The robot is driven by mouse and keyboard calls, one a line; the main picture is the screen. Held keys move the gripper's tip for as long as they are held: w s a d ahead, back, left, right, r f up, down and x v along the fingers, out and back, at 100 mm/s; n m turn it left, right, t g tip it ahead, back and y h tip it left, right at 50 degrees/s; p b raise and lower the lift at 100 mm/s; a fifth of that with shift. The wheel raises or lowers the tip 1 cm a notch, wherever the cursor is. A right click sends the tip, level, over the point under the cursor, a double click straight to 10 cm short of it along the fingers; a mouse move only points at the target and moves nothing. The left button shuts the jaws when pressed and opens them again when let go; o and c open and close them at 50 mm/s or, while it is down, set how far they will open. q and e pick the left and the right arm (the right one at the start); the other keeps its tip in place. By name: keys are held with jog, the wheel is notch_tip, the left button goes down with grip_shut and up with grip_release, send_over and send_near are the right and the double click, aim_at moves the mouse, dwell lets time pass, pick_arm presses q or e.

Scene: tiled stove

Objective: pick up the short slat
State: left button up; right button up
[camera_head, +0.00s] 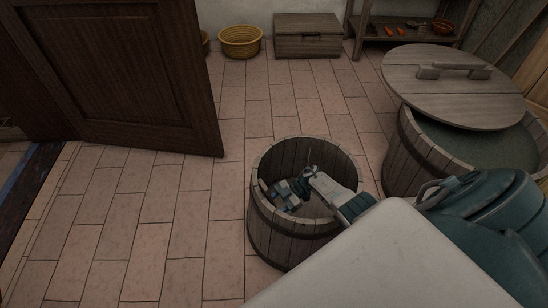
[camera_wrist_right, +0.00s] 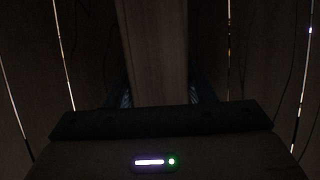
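My right arm reaches down into a wooden stave tub (camera_head: 268,230) in the head view. Its gripper (camera_head: 277,190) is low inside the tub, small and partly hidden by its own links. In the dark right wrist view, a plain wooden slat (camera_wrist_right: 155,45) runs from the top edge down between the two bluish fingers of the right gripper (camera_wrist_right: 160,92). The slat fills most of the gap, but I cannot tell whether the fingers press on it. My left gripper is not in view.
The tub's walls surround the right gripper closely. A larger tub (camera_head: 410,160) with water and a round wooden lid (camera_head: 440,92) stands at right. A yellow basket (camera_head: 240,42), a wooden chest (camera_head: 307,44) and a low shelf (camera_head: 370,42) are at the back. Tiled floor at left is free beside an open door (camera_head: 125,75).

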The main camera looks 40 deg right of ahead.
jog(key=c, duration=0.6)
